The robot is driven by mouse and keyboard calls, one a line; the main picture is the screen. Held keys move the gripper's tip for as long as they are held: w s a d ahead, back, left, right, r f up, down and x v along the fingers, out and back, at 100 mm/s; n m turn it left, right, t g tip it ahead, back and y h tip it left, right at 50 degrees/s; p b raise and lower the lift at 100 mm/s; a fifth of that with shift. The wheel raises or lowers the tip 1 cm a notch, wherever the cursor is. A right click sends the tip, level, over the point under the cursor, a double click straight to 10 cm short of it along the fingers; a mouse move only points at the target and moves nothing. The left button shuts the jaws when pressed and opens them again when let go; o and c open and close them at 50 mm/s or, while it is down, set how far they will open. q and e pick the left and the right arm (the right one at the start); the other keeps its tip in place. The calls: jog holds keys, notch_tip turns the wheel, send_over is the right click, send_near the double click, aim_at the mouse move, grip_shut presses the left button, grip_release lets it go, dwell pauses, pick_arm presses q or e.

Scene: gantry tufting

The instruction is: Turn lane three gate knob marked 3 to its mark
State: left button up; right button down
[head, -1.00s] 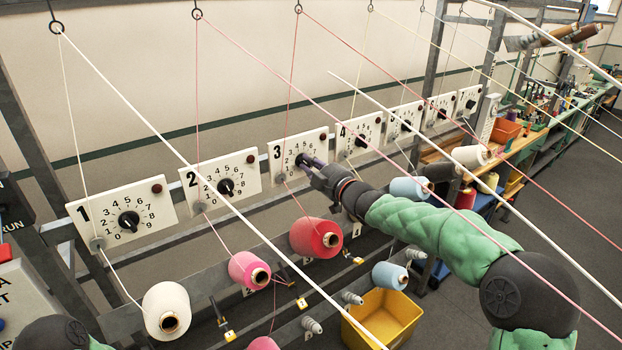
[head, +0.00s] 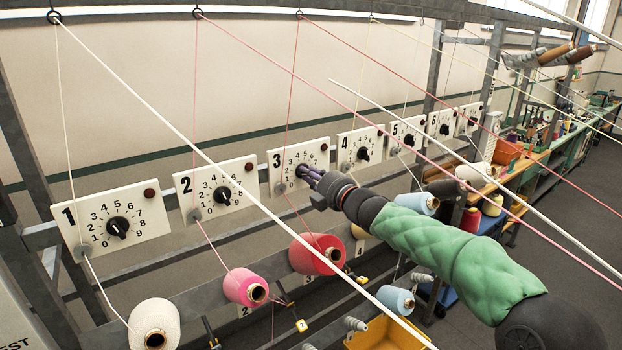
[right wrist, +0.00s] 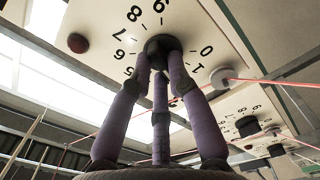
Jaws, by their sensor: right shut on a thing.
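The white plate marked 3 (head: 288,160) carries a dial of numbers, a dark round knob and a dark red button at its upper right. My right gripper (head: 307,173) reaches it from the lower right and is shut on the knob. In the right wrist view three purple-grey fingers meet around the dark knob (right wrist: 163,42) at the dial's centre. The fingers hide most of the knob and its pointer, so I cannot tell its setting or see the mark. My left gripper is not in view.
Similar plates stand in a row, with plate 2 (head: 237,172) to the left and plate 4 (head: 374,138) to the right. Taut yarns cross in front of the plates and my right arm. Below are yarn cones, such as a red cone (head: 310,251), and a yellow bin (head: 370,335).

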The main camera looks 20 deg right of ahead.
dwell(0.4)
jog(key=c, duration=1.2)
grip_release()
jog(key=v, duration=1.2)
